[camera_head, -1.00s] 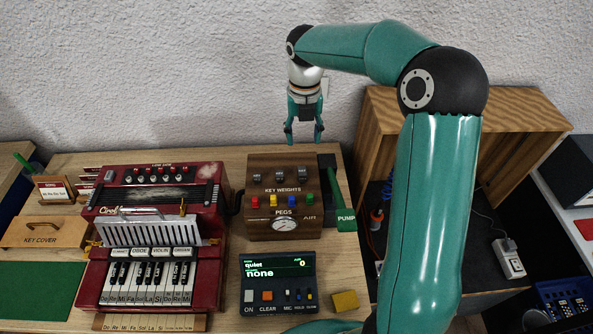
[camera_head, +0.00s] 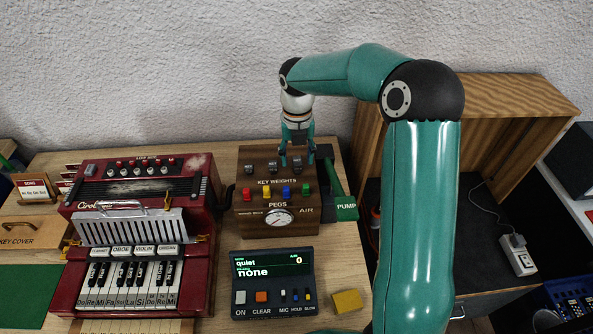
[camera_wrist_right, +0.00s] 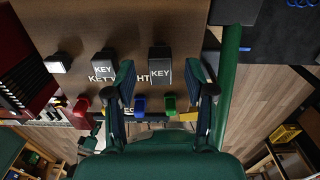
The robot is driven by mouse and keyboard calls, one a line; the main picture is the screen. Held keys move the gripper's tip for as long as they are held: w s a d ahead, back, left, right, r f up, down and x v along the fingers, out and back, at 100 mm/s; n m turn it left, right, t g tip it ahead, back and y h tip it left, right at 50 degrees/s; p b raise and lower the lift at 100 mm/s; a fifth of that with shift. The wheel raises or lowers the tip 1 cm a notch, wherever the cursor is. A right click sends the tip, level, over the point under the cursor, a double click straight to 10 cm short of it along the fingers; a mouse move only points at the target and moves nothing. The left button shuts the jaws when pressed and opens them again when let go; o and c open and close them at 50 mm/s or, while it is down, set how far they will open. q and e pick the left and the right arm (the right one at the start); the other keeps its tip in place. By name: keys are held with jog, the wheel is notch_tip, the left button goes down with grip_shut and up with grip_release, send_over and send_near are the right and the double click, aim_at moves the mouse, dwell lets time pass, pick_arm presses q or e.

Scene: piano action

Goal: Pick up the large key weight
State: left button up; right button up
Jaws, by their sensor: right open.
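Three grey key weights stand in a row on the upper part of the brown wooden box (camera_head: 250,205). The left (camera_head: 249,168) and middle (camera_head: 273,168) ones show clearly; the right one is partly behind my gripper. My right gripper (camera_head: 297,160) is open and points down at the right weight. In the right wrist view, the right key weight (camera_wrist_right: 160,66) looks the largest and lies between the two spread fingertips (camera_wrist_right: 162,80), with a gap on each side. The middle weight (camera_wrist_right: 104,68) is just left of the left finger. My left gripper is not in view.
Coloured pegs (camera_head: 288,191) and a gauge (camera_head: 279,217) sit below the weights. The green pump handle (camera_head: 344,207) stands close on the right. A red accordion-like keyboard (camera_head: 140,215) is left; a display unit (camera_head: 273,280) and yellow block (camera_head: 347,301) are in front.

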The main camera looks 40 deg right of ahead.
notch_tip(320, 180, down, 2)
jog(key=shift+f+b, duration=0.25)
jog(key=shift+b, duration=0.4)
jog(key=shift+r, duration=0.1)
grip_shut()
